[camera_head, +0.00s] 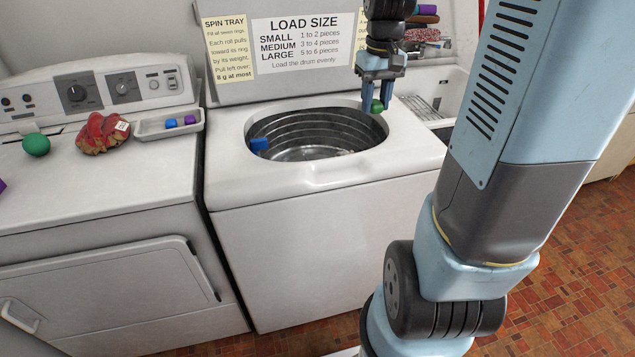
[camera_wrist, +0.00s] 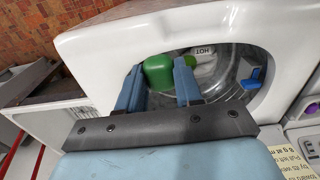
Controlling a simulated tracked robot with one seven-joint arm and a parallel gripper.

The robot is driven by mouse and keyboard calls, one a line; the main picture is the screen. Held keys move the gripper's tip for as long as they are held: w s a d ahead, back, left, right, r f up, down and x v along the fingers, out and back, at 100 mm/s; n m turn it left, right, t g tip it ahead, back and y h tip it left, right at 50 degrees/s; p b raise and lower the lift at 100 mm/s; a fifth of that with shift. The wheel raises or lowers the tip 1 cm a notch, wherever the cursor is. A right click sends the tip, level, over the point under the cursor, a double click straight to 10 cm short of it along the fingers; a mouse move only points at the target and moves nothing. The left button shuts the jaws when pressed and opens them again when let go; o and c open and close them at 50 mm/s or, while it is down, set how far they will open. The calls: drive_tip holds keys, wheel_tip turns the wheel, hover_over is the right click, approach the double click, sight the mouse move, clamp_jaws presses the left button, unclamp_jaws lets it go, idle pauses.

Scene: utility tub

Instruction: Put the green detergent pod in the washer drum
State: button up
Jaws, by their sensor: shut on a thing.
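The green detergent pod (camera_head: 376,106) is between the fingers of my gripper (camera_head: 377,98), which points down above the right rim of the open washer. In the wrist view the pod (camera_wrist: 157,72) sits between the two blue fingers (camera_wrist: 158,84). A smaller bit of green shows beyond one finger there; I cannot tell if it is a separate thing. The washer drum (camera_head: 310,130) is a round metal opening in the white washer top, left of my gripper. In the wrist view the drum (camera_wrist: 222,85) is partly hidden by a finger.
A blue piece (camera_head: 259,145) is at the drum's left edge. A white tray (camera_head: 150,131) with blue and purple pods, a red patterned cloth (camera_head: 102,133) and a green ball (camera_head: 36,144) are on the left machine. The raised lid (camera_head: 290,80) stands behind the drum; a sink (camera_head: 437,90) is right.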

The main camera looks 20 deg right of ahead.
drive_tip(key=shift+f, duration=0.1)
drive_tip(key=w+a+f+n, duration=0.4)
drive_tip(key=w+f+n, duration=0.1)
drive_tip(key=f+n, duration=0.35)
drive_tip(key=w+a+f+n, duration=0.45)
drive_tip(key=f+n, duration=0.25)
drive_tip(key=n, duration=0.2)
drive_tip(key=f, duration=1.7)
drive_tip(key=shift+w+d+f, duration=0.2)
drive_tip(key=shift+w+f, duration=0.2)
drive_tip(key=shift+f, duration=0.6)
drive_tip(key=o, duration=1)
drive_tip(key=shift+r, duration=0.1)
wheel_tip(320, 180, up, 13)
